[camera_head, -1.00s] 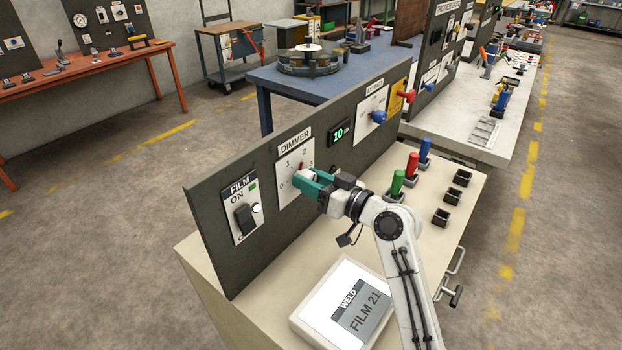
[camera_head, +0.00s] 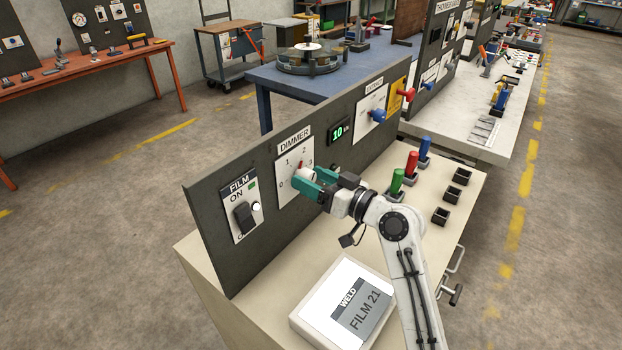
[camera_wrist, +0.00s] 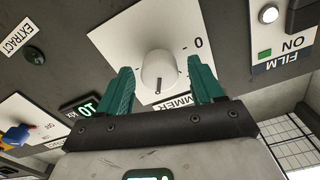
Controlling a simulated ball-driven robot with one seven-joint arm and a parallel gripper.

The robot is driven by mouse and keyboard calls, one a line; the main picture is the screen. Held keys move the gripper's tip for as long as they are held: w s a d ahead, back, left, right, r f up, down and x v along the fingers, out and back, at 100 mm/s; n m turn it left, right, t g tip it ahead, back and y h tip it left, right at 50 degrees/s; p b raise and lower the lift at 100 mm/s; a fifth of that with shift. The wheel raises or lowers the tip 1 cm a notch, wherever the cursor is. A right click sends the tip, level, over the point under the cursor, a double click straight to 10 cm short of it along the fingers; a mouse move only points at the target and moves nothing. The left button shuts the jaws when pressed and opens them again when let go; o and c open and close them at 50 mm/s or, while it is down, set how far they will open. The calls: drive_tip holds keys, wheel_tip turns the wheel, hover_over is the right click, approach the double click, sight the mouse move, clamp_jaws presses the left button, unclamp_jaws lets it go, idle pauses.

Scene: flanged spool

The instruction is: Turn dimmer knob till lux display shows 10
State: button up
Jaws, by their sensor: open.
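The white dimmer knob (camera_head: 303,174) sits on its scale plate on the dark upright panel. In the wrist view the knob (camera_wrist: 158,68) has a dark pointer line facing the DIMMER label; in the head view a red mark shows at its top, near 2. The lux display (camera_head: 338,133) reads 10 in green; it also shows upside down in the wrist view (camera_wrist: 82,108). My gripper (camera_head: 306,188) is open just in front of the knob. In the wrist view its teal fingers (camera_wrist: 162,78) stand on either side of the knob, with gaps.
The FILM switch plate (camera_head: 241,213) is left of the dimmer. A blue knob (camera_head: 377,116) and a red knob (camera_head: 407,95) stick out farther right. Green, red and blue handles (camera_head: 412,162) stand behind my arm. A FILM 21 box (camera_head: 345,305) lies on the bench front.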

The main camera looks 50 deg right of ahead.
drive_tip(key=s+b, duration=0.2)
drive_tip(key=s, duration=0.8)
drive_tip(key=shift+d, duration=0.15)
